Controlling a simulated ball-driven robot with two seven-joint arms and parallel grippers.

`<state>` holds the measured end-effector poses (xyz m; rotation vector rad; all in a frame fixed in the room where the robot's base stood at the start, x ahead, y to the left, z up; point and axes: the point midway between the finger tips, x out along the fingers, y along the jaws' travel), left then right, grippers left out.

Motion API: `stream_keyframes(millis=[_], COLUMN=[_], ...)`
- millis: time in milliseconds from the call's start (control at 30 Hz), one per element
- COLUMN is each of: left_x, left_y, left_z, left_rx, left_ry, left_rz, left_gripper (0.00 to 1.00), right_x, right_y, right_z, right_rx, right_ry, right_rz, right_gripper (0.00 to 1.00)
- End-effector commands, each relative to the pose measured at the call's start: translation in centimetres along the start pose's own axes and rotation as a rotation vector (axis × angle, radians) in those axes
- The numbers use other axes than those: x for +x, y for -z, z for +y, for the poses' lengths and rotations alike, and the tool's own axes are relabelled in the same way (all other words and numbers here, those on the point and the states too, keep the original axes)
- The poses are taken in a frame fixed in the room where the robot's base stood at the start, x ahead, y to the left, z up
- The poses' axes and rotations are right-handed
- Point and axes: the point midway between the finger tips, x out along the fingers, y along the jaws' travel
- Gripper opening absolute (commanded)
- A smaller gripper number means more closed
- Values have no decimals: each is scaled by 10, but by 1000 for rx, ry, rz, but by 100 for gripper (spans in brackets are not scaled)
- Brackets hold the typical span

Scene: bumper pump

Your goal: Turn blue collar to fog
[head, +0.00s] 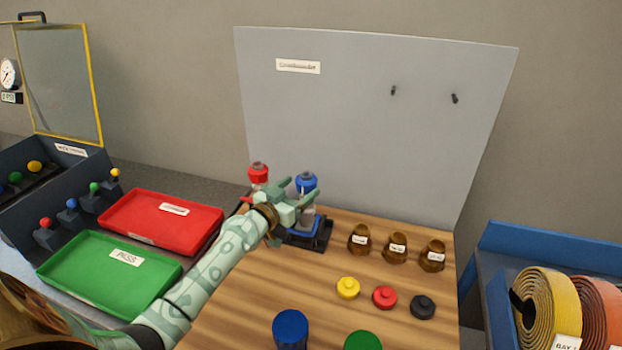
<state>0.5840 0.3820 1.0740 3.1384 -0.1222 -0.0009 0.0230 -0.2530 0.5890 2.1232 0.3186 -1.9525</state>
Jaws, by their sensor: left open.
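A bottle with a blue collar (306,181) stands at the back of the wooden table, at a dark stand with a blue base (310,233). My left gripper (300,191) is open, with its fingers at the blue-collared bottle just below the collar. I cannot tell whether they touch it. The gripper and wrist hide part of the bottle and stand. A bottle with a red collar (258,172) stands just left of it, its lower part hidden by my left arm. No fog marking is readable on the collar. My right gripper is not in view.
Several amber bottles (396,248) stand right of the stand. In front are yellow (348,288), red (384,297) and black (423,307) caps, and blue (290,329) and green (362,341) cylinders. Red (205,240) and green (60,277) trays lie left. A grey panel (370,140) rises behind.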

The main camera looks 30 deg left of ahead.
Motion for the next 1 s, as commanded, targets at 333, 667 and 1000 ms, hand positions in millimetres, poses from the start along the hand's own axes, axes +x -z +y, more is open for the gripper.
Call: stream_keyframes(millis=[333, 667, 1000], left_x=[55, 58, 58], left_y=[-1, -1, -1], left_z=[0, 0, 0], left_rx=[0, 0, 1], left_ry=[0, -1, 1], left_rz=[-1, -1, -1], left_gripper=[72, 72, 27], right_x=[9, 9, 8], right_y=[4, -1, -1], right_z=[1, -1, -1], right_rx=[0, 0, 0], right_ry=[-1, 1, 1], right_rz=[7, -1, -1], right_gripper=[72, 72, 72])
